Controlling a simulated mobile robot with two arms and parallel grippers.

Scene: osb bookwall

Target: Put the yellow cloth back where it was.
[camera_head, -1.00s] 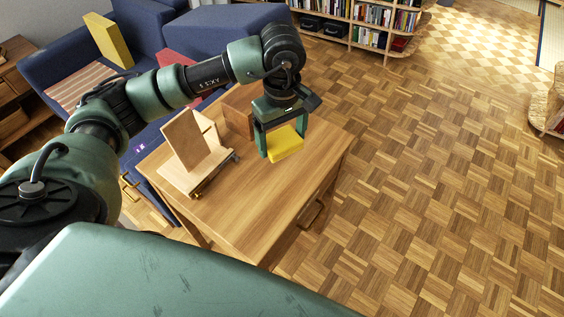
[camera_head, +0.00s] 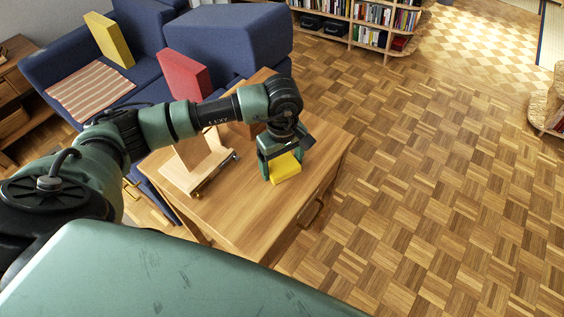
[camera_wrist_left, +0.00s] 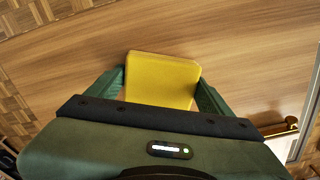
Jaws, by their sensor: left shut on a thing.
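The yellow cloth (camera_head: 286,167) is a folded, block-like pad at the right part of the wooden side table (camera_head: 240,215). My left gripper (camera_head: 283,170) is above the table and shut on the cloth, with one finger on each side of it. In the left wrist view the cloth (camera_wrist_left: 162,80) sits between the two green fingers (camera_wrist_left: 160,92), over the wood top. The cloth is very low; I cannot tell whether it touches the table. My right gripper is not in view.
A wooden stand (camera_head: 197,170) is left of the gripper, partly hidden by my arm. A wooden box behind is mostly hidden. A blue sofa (camera_head: 225,45) with red (camera_head: 185,75) and yellow (camera_head: 109,40) cushions is beyond. Parquet floor to the right is clear.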

